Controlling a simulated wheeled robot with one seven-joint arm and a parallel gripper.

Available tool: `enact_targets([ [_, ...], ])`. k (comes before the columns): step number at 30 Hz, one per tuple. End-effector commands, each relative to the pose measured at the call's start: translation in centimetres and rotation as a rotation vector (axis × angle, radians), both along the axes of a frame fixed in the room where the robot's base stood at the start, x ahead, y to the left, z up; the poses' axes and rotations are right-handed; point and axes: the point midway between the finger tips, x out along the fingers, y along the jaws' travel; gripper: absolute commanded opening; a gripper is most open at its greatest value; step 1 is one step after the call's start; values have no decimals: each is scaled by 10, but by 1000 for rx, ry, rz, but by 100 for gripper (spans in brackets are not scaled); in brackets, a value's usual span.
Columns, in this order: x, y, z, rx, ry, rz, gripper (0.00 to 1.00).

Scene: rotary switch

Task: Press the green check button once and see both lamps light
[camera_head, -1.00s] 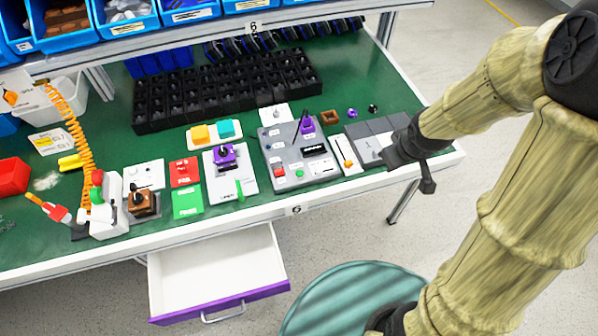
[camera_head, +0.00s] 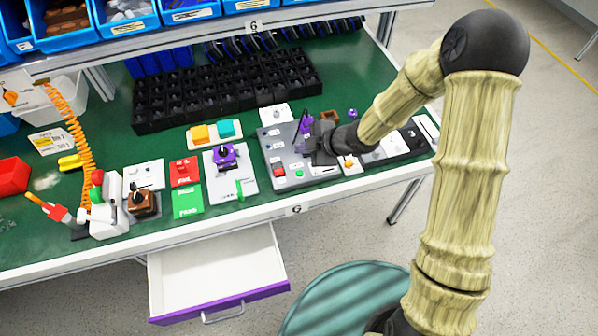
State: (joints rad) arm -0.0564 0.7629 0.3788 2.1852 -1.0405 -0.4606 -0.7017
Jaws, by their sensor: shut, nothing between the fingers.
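A grey test panel (camera_head: 272,155) stands near the front edge of the green table. On its front part are a red button (camera_head: 279,171) and a small green button (camera_head: 299,173). Small pale round spots, possibly lamps, are on its left part; I cannot tell whether any is lit. A purple part (camera_head: 304,127) with a dark stick stands at the panel's back. My gripper (camera_head: 320,158) is shut and empty, over the right part of the panel, to the right of the green button and apart from it. It hides the panel's dark display.
A white fixture (camera_head: 247,180) with a purple part and green lever stands left of the panel. A black compartment tray (camera_head: 215,95) lies behind. Several pale and dark plates (camera_head: 412,138) lie at right. An open drawer (camera_head: 215,270) sticks out below the table.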

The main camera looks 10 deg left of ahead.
Motion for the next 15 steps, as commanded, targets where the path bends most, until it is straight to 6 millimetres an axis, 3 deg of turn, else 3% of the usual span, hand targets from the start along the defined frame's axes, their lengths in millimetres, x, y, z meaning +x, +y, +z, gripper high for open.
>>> enact_targets([
  [15,0,0,-56,0,2,-3,0],
])
